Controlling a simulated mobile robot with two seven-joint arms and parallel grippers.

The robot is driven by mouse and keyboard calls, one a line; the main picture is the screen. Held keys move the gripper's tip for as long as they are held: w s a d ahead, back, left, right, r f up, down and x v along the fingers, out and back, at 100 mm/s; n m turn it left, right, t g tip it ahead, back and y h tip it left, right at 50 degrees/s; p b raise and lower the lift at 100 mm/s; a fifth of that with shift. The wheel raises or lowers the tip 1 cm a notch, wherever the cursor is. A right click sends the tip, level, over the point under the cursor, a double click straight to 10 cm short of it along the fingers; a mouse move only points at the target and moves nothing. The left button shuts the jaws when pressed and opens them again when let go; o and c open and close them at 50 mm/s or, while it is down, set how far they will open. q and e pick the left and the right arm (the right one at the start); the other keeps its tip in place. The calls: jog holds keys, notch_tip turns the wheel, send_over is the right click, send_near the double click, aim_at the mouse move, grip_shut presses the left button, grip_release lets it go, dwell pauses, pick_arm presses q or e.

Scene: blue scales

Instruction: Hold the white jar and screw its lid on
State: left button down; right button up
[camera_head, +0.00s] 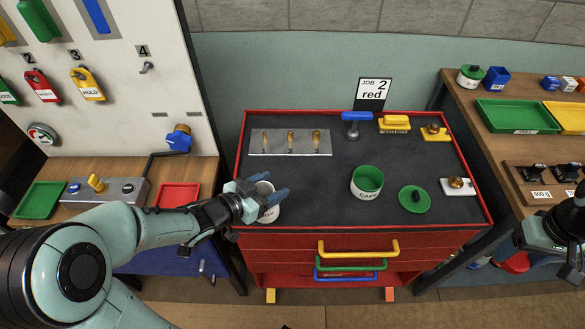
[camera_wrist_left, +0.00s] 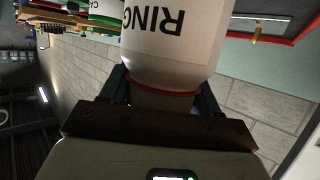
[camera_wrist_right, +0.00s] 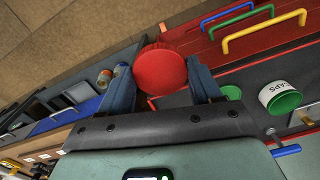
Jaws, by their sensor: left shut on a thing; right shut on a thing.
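The white jar (camera_head: 268,213) is at the front left of the red-edged bench top. My left gripper (camera_head: 264,198) is shut on it near its top. In the left wrist view the jar (camera_wrist_left: 170,45) shows letters reading "RING" and a red band close to the fingers. The round red lid (camera_wrist_right: 160,72) is between the fingers of my right gripper (camera_wrist_right: 160,85), which is shut on it. In the head view my right gripper (camera_head: 556,228) is at the right edge, apart from the jar. The jar's mouth is mostly hidden by my left gripper.
A green and white "CAPS" container (camera_head: 367,184) and a green lid (camera_head: 414,199) are on the bench top (camera_head: 320,205). A blue-handled tool (camera_head: 355,119) stands behind them. A wooden side table (camera_head: 480,120) with trays is at the right. The bench's front middle is clear.

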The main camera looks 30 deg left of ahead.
pick_arm(q)
jog(key=s+b, duration=0.2)
jog(key=s+a+b, duration=0.1)
jog(key=b, duration=0.1)
jog(key=shift+s+f, duration=0.15)
jog(key=shift+s, duration=0.25)
jog(key=shift+s+b, duration=0.3)
jog(key=shift+s, duration=0.1)
jog(key=shift+s+a, duration=0.15)
jog(key=shift+s, duration=0.1)
